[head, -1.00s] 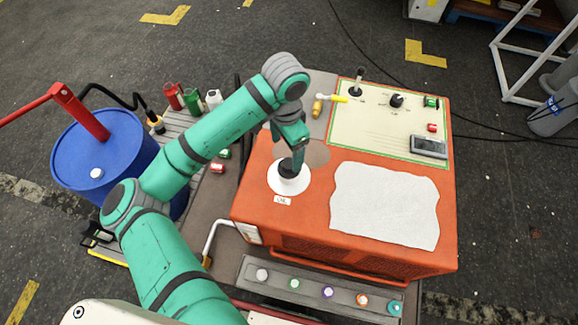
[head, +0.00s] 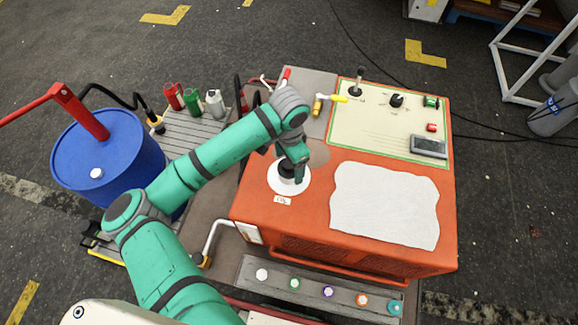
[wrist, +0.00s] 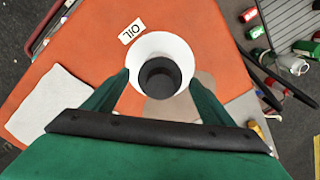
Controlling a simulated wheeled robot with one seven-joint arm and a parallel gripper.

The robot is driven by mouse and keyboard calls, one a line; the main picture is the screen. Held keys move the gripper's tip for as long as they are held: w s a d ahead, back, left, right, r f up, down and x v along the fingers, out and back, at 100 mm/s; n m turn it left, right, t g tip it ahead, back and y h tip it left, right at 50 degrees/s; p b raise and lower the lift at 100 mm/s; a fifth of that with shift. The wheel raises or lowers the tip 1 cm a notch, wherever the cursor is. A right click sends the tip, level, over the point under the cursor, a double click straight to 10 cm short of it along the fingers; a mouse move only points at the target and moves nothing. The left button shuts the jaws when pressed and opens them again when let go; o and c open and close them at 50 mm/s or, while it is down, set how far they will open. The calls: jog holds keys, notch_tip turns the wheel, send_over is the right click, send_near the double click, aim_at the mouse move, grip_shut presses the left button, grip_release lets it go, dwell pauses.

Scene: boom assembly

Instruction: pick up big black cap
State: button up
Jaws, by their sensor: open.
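The big black cap (wrist: 160,77) sits in the middle of a white ring (wrist: 160,50) on the orange machine, beside a label reading OIL (wrist: 132,31). In the head view the cap (head: 287,170) shows partly, just below my gripper (head: 294,176). In the wrist view my gripper (wrist: 160,85) is open, with one green finger on each side of the cap and a gap to it on both sides. How high the fingertips are above the ring is hard to tell.
The orange machine (head: 340,258) carries a white cloth (head: 384,205) and a control panel (head: 390,120). A blue barrel (head: 105,160) stands at the left. Red, green and white bottles (head: 192,99) stand on a grey slatted platform. Several small coloured caps line the front rail (head: 310,290).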

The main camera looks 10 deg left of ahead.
jog(key=shift+c, duration=0.7)
jog(key=c, duration=1.1)
jog(key=shift+r, duration=0.1)
